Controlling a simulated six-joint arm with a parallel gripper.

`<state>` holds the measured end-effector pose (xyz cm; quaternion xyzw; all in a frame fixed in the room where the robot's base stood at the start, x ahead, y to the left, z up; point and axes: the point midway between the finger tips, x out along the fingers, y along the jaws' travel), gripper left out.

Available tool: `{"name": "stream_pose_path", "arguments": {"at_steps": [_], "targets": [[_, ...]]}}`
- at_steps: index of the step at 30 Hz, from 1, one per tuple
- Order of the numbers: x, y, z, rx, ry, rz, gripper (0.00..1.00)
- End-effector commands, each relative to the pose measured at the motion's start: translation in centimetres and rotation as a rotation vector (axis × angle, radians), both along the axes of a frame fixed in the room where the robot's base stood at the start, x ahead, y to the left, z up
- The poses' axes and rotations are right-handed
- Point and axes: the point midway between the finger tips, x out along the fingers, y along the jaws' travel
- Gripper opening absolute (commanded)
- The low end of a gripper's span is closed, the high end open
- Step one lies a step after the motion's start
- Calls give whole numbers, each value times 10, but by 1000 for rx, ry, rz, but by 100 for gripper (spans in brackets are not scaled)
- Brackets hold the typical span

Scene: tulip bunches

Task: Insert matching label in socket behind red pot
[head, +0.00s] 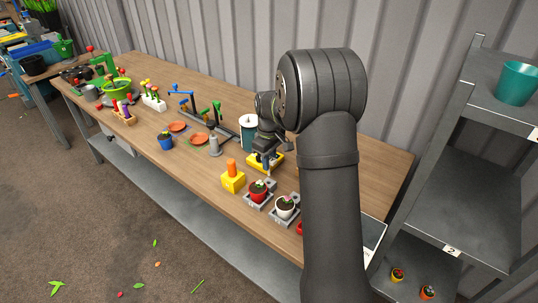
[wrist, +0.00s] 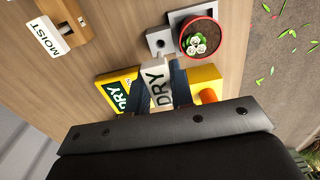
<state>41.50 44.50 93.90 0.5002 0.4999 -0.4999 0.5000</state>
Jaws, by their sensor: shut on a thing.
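My gripper (wrist: 165,88) is shut on a white label marked DRY (wrist: 158,84), held between its two dark fingers. In the wrist view the label is in front of yellow blocks; I cannot tell its exact height above them. The red pot (wrist: 199,37), holding dark soil and white flowers, stands on a grey base (wrist: 158,42) with a small raised socket beside it. In the head view the red pot (head: 258,194) is in front of my gripper (head: 266,166), which is above the yellow label holder (head: 279,158). The label is too small to make out there.
A yellow block with an orange peg (head: 232,178) is left of the red pot. A white pot (head: 285,207) stands to its right. A MOIST label (wrist: 47,37) sits in a wooden holder. A white-and-teal canister (head: 249,133) stands close behind my gripper.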

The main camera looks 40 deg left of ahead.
Motion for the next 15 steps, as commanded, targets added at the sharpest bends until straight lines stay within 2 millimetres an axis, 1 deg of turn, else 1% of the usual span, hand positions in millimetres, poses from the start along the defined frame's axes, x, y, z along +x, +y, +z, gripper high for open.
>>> {"name": "stream_pose_path", "arguments": {"at_steps": [1,6,15], "targets": [[0,0,-5,-2,2,0,0],[0,0,-16,-1,1,0,0],[0,0,-23,0,0,0,0]]}}
